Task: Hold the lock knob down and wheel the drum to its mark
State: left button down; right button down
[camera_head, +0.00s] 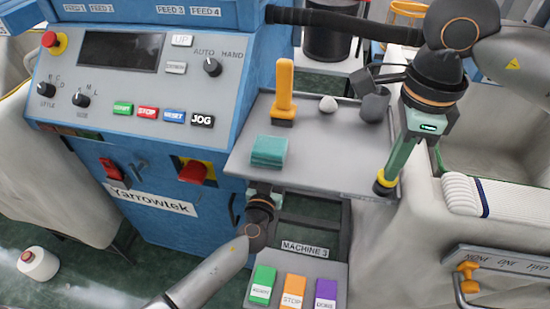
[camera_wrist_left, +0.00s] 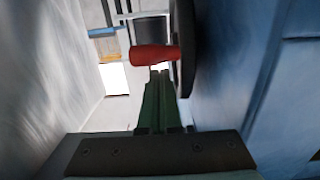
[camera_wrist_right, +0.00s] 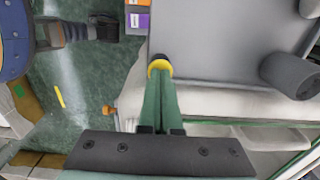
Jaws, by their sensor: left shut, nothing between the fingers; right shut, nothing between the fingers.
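A knob with a yellow collar and dark end (camera_head: 384,187), likely the lock knob, is at the tray's right edge. My right gripper (camera_head: 388,176) is shut with its tips at this knob. The knob also shows in the right wrist view (camera_wrist_right: 160,65); whether it is pressed down I cannot tell. A red handle (camera_wrist_left: 152,55) on a dark wheel (camera_wrist_left: 185,60) shows in the left wrist view. My left gripper (camera_wrist_left: 158,74) is shut and empty, its tips close to the handle; contact is unclear. In the head view its fingers are hidden under the tray. I cannot identify the drum or its mark.
The grey tray (camera_head: 340,165) holds a teal block (camera_head: 269,151), an upright yellow-handled tool (camera_head: 284,90), a white ball (camera_head: 328,104) and a dark grey cylinder (camera_head: 374,106). The blue machine (camera_head: 150,225) stands left. A button panel (camera_head: 295,265) is below the tray.

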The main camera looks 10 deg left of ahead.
pick_arm(q)
jog(key=s+d+f+m+g, duration=0.1)
jog(key=s+m, duration=0.2)
jog(key=m, duration=0.8)
jog(key=s+d+f+m+g+h, duration=0.15)
jog(key=s+m, duration=0.25)
jog(key=m, duration=0.8)
jog(key=s+f+m+g+y, duration=0.1)
jog(key=s+m+g, duration=0.15)
jog(key=m, duration=0.85)
jog(key=w, duration=0.8)
jog(key=shift+w+f, duration=0.3)
jog(key=shift+f, duration=0.15)
